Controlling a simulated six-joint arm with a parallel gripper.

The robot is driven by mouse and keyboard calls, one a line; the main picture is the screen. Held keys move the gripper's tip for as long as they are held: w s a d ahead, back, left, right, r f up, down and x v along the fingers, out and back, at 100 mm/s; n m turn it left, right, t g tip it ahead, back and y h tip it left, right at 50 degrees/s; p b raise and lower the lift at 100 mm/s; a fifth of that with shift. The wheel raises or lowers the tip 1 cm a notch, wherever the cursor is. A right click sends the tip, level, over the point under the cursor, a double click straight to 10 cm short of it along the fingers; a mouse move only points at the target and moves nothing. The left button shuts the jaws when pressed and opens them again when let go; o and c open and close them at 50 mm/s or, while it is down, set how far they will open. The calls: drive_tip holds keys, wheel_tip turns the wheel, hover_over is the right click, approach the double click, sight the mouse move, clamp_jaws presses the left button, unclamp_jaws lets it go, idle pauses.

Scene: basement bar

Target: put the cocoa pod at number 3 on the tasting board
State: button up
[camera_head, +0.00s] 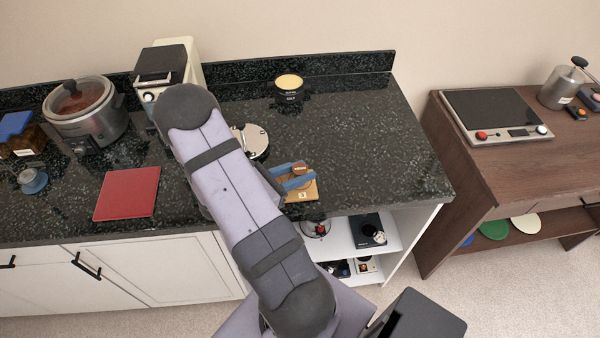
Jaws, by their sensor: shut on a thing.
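My gripper (291,176) shows by its blue fingers at the front part of the dark counter, partly hidden behind my arm. It is shut on a small brown thing, which looks like the cocoa pod (301,168). The fingers and the pod are over the light wooden tasting board (312,190), which lies near the counter's front edge. A small pale label with a dark mark shows on the board's front part; the mark is too small to read surely. The board's left part is hidden by my arm and fingers. I cannot tell whether the pod touches the board.
A round white-topped device (256,140) stands just behind my gripper. A black tin with a yellow top (289,88) is farther back. A red mat (127,193), a steel cooker (85,112) and a cream machine (185,65) are to the left. The counter's right side is clear.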

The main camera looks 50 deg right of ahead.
drive_tip(key=shift+f, duration=0.5)
drive_tip(key=shift+f, duration=0.1)
drive_tip(key=shift+f, duration=0.15)
drive_tip(key=o, duration=1)
drive_tip(key=shift+r, duration=0.2)
drive_tip(key=shift+r, duration=0.1)
drive_tip(key=b+v, duration=0.2)
drive_tip(key=v, duration=1)
drive_tip(key=shift+b, duration=0.4)
